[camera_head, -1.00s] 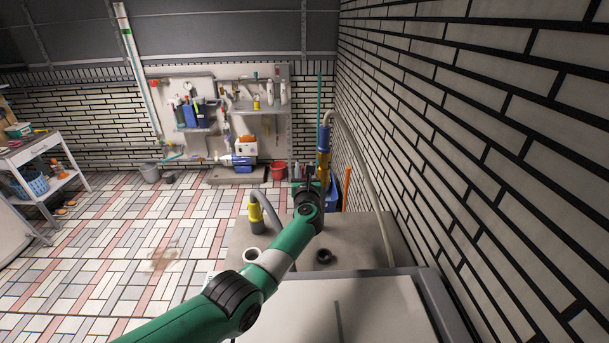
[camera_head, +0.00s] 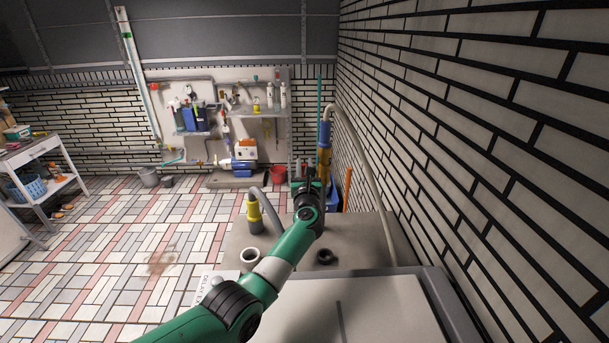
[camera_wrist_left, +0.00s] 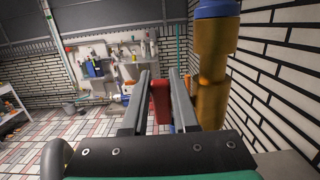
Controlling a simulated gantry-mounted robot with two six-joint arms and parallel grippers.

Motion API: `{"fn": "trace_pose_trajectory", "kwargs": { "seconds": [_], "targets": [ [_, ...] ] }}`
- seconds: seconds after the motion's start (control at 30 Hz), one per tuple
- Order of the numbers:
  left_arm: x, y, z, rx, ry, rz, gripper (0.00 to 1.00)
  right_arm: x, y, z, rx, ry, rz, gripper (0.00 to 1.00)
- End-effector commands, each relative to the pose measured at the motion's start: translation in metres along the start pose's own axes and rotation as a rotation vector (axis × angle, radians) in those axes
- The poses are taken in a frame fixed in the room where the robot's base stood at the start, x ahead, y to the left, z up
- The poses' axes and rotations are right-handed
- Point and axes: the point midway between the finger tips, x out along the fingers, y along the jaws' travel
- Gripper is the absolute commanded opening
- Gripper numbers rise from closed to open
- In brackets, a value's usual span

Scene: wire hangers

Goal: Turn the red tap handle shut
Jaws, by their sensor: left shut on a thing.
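The red tap handle (camera_wrist_left: 160,103) shows in the left wrist view, upright between my left gripper's two grey fingers. My left gripper (camera_wrist_left: 160,76) is shut on it. Just right of the fingers stands the brass tap body (camera_wrist_left: 211,80) with a blue collar on top. In the head view the brass tap (camera_head: 323,160) stands near the brick wall, with my left gripper (camera_head: 304,178) at its left side. The red handle is hidden there behind my wrist. My right gripper is in neither current view.
A grey hose (camera_head: 372,155) arches from the tap along the right wall. The tiled floor at left is mostly open.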

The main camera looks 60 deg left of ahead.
Motion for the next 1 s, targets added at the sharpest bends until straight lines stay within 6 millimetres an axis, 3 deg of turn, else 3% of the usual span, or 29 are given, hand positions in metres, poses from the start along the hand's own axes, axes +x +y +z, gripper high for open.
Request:
{"fn": "trace_pose_trajectory", "kwargs": {
  "seconds": [0.03,0.3,0.33,0.4,0.73,0.87,1.0],
  "targets": [
    [-0.001,0.0,-0.005,-0.001,-0.01,-0.001,0.0,-0.006,0.0,0.006,0.0,0.0,0.0,0.5],
    [-0.001,0.0,-0.001,0.0,-0.013,0.0,0.0,-0.004,0.0,0.003,0.0,0.001,0.0,0.5],
    [-0.001,0.0,-0.001,0.0,-0.013,0.0,0.31,-0.004,0.0,0.003,0.0,0.001,0.0,0.5],
    [-0.001,0.0,-0.001,0.0,-0.013,0.0,0.4,-0.004,0.0,0.003,0.0,0.001,0.0,0.5],
    [-0.003,0.0,0.001,0.0,-0.013,0.0,0.4,0.0,0.0,0.0,0.0,0.001,0.0,0.5],
    [-0.013,0.0,0.005,0.002,-0.011,0.0,0.4,0.014,0.0,-0.013,0.0,0.0,0.0,0.5],
    [-0.037,-0.001,0.009,0.003,-0.01,-0.003,0.4,0.037,0.0,-0.035,0.0,0.001,0.0,0.5]
  ]
}}
